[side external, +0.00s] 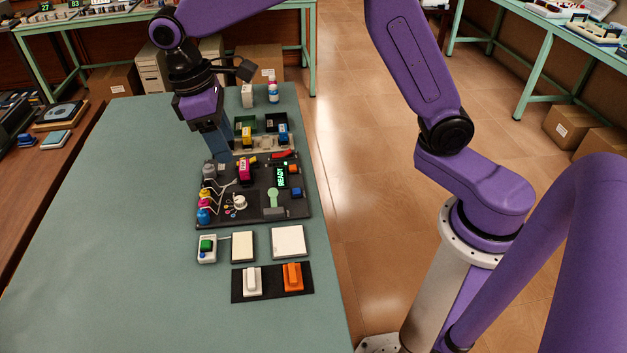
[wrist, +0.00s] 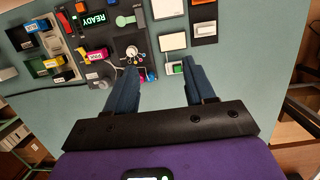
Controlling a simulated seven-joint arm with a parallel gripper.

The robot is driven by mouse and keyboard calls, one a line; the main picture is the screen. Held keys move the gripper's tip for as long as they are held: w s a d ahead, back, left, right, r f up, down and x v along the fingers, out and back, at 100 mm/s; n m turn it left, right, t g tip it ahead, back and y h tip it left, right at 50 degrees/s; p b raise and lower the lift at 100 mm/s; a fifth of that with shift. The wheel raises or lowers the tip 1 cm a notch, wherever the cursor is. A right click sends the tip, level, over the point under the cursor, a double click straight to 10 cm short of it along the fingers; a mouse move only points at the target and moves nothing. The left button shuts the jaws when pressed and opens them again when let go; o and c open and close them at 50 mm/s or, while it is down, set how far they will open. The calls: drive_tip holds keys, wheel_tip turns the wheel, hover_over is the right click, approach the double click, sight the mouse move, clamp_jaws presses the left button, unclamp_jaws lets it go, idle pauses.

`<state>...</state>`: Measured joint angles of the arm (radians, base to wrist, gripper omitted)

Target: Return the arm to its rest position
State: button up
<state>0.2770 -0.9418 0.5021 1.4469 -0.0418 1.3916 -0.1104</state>
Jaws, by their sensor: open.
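My gripper (side external: 218,157) is at the far left part of the bench, just behind and left of the black device board (side external: 262,212). It points downward, above the green-grey table (side external: 120,220). In the wrist view its two blue fingers (wrist: 160,73) are spread wide with nothing between them. The board also shows beyond the left finger (wrist: 118,70). Its small display (side external: 282,177) reads READY in green. In the side view I cannot tell the exact height of the fingertips above the table.
A holder with coloured cartridges (side external: 265,144) stands behind the board, close to my gripper. A green-button box (side external: 207,249), a cream pad (side external: 243,246), a white pad (side external: 288,241) and a black mat with white and orange pieces (side external: 272,294) lie in front. The left tabletop is clear.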

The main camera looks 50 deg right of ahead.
drive_tip(key=s+d+n, duration=0.1)
drive_tip(key=s+d, duration=0.3)
drive_tip(key=s, duration=0.5)
drive_tip(key=s+d+f+n+t+y, duration=0.1)
drive_tip(key=s+d, duration=0.4)
drive_tip(key=s, duration=0.4)
drive_tip(key=s+d+f+n+y, duration=0.1)
drive_tip(key=s+d, duration=0.4)
drive_tip(key=s, duration=0.4)
drive_tip(key=shift+s+f+n+t, duration=0.15)
drive_tip(key=shift+n+t, duration=0.15)
drive_tip(key=shift+t, duration=0.1)
